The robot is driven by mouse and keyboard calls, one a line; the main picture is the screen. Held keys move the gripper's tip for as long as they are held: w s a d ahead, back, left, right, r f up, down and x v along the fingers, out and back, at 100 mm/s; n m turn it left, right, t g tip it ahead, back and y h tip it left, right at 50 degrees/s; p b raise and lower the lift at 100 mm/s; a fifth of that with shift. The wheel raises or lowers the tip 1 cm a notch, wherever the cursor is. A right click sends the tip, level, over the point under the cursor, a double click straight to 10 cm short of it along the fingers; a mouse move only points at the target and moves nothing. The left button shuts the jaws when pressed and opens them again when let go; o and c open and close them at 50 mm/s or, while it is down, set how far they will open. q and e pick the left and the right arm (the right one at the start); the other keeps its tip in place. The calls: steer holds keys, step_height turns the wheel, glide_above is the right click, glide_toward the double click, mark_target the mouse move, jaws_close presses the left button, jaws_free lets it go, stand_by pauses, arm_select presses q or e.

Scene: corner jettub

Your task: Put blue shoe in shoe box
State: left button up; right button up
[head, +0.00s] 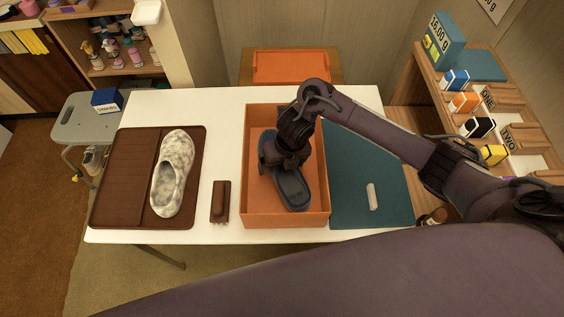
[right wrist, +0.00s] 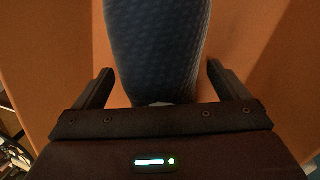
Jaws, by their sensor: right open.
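The blue shoe (head: 293,192) lies inside the orange shoe box (head: 285,221) on the white table. In the right wrist view, the shoe (right wrist: 158,45) lies between the two fingers, with a visible gap on each side. My right gripper (head: 286,160) is down in the box over the shoe and hides part of it. The right gripper also shows in the right wrist view (right wrist: 160,74), with its fingers spread open. The orange box floor (right wrist: 245,30) shows around the shoe. My left gripper is not in view.
A pale speckled shoe (head: 173,175) lies on a brown mat (head: 120,185) at left. A small brown object (head: 220,200) lies between mat and box. A teal panel (head: 355,160) with a pale bar (head: 372,196) is right of the box. Wooden shelves (head: 400,85) stand further right.

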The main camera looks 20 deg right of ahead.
mark_target(289, 173)
steer(key=shift+r, duration=0.1)
step_height(289, 173, up, 12)
steer(key=s+d+p, duration=0.1)
steer(key=p, duration=0.3)
steer(key=shift+d+p, duration=0.3)
steer(key=shift+p, duration=0.1)
steer(key=shift+s, duration=0.1)
